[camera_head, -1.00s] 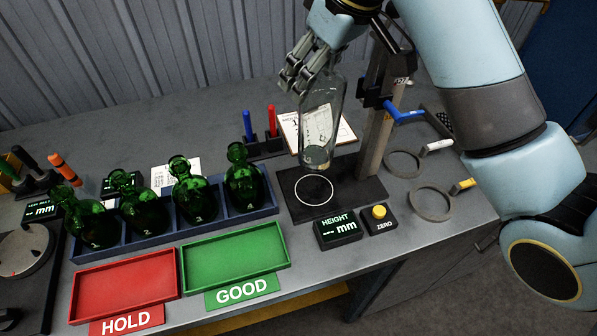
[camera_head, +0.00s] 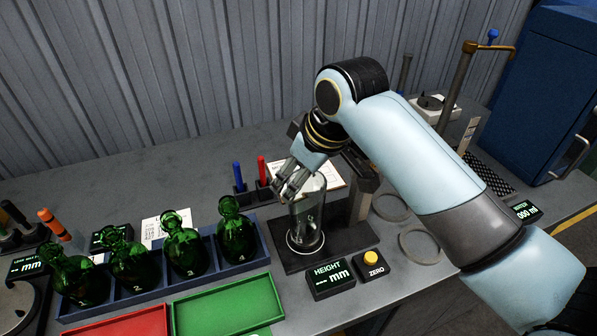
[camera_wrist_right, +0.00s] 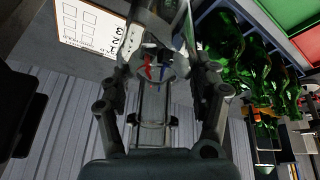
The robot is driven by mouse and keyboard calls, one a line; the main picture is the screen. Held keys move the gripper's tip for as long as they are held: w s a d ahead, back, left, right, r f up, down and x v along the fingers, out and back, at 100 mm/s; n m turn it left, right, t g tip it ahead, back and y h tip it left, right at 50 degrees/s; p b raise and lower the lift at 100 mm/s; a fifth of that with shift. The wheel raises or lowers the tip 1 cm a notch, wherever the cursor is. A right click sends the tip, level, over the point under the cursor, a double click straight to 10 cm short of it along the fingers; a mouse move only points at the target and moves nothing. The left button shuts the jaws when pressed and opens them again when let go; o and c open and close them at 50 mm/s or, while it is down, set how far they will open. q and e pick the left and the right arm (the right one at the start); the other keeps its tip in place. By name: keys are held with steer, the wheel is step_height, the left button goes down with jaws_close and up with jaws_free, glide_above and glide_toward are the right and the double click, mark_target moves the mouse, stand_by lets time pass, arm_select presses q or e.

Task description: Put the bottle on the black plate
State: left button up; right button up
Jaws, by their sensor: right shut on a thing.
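The clear glass bottle (camera_head: 309,228) is upright at the black plate (camera_head: 352,240) of the height gauge. Its base is at the white ring on the plate; I cannot tell whether it touches the plate. My right gripper (camera_head: 287,188) is shut on the bottle near its top, and the fingers hide part of the neck. In the right wrist view the bottle (camera_wrist_right: 154,105) shows between the two fingers of the right gripper (camera_wrist_right: 158,75). My left gripper is not in view.
Several green bottles (camera_head: 188,254) stand in a blue rack at left. The HEIGHT display (camera_head: 330,279) and ZERO button box (camera_head: 371,265) sit in front of the plate. The gauge post (camera_head: 362,200) rises behind it. Grey rings (camera_head: 420,245) lie at right.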

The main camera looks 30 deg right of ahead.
steer(key=o, duration=1.7)
steer(key=b+v, duration=0.1)
steer(key=v, duration=1.1)
